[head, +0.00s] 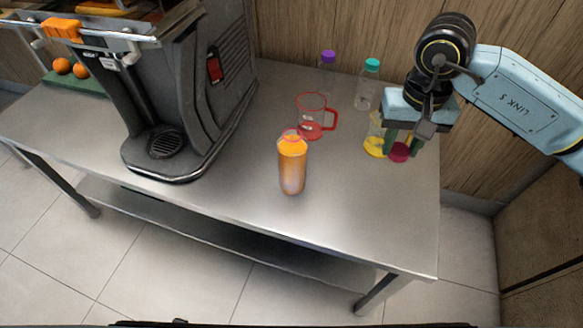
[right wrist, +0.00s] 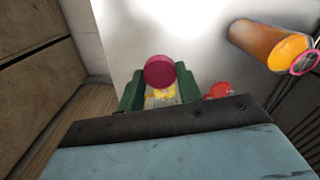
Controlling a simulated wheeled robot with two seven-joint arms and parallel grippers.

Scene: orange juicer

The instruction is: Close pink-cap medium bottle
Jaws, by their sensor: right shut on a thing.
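The pink cap (head: 399,152) is between the green fingers of my right gripper (head: 403,146), which is shut on it. The cap also shows between the fingers in the right wrist view (right wrist: 159,71). The medium bottle (head: 292,170) stands upright near the front middle of the table, filled with orange juice, with no cap on its top. It shows at the upper right of the right wrist view (right wrist: 268,42), with a pink ring at its mouth. My right gripper is to the right of the bottle, apart from it. My left gripper is not in view.
A red jug (head: 312,117) stands behind the bottle. A yellow-based vessel (head: 374,147) stands beside my right gripper, partly hidden. Purple-capped (head: 327,72) and teal-capped (head: 368,90) bottles stand at the back. The juicer (head: 195,90) fills the left. The table's front right (head: 370,220) is clear.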

